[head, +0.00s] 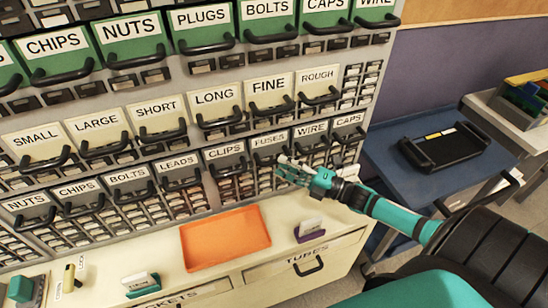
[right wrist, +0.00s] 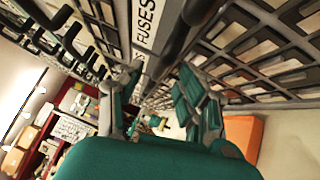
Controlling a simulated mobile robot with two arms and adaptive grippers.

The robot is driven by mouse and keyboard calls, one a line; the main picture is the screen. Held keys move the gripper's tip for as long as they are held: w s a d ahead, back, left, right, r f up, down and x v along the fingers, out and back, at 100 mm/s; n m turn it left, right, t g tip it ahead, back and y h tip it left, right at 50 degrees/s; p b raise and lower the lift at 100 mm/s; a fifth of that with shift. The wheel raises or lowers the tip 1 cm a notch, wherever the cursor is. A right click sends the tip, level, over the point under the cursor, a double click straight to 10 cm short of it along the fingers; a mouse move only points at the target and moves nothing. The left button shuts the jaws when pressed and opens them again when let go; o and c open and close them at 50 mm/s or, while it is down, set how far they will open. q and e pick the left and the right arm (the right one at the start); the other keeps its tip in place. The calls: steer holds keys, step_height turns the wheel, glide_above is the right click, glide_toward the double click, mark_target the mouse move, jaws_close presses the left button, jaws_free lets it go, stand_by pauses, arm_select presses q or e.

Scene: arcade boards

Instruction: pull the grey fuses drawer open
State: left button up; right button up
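The grey fuses drawer (head: 268,142) is in the lower labelled row of the cabinet, between the clips and wire drawers. Its front looks flush with its neighbours. My right gripper (head: 284,168) is at its lower front, covering part of its dark handle. In the right wrist view the fuses label (right wrist: 148,22) shows at the top, and a dark handle bar (right wrist: 178,48) runs down towards the space between the fingertips. My right gripper (right wrist: 155,90) is open, its fingers apart. I cannot tell whether they touch the handle. My left gripper is not in view.
An orange tray (head: 225,238) and a purple holder with a card (head: 311,230) stand on the cream ledge below. A blue cart (head: 400,185) with a black tray (head: 444,148) stands at the right. Neighbouring drawer handles are close on both sides.

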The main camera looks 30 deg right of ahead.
mark_target(274, 162)
steer(key=shift+x, duration=1.9)
jaws_close()
steer(key=shift+p, duration=0.3)
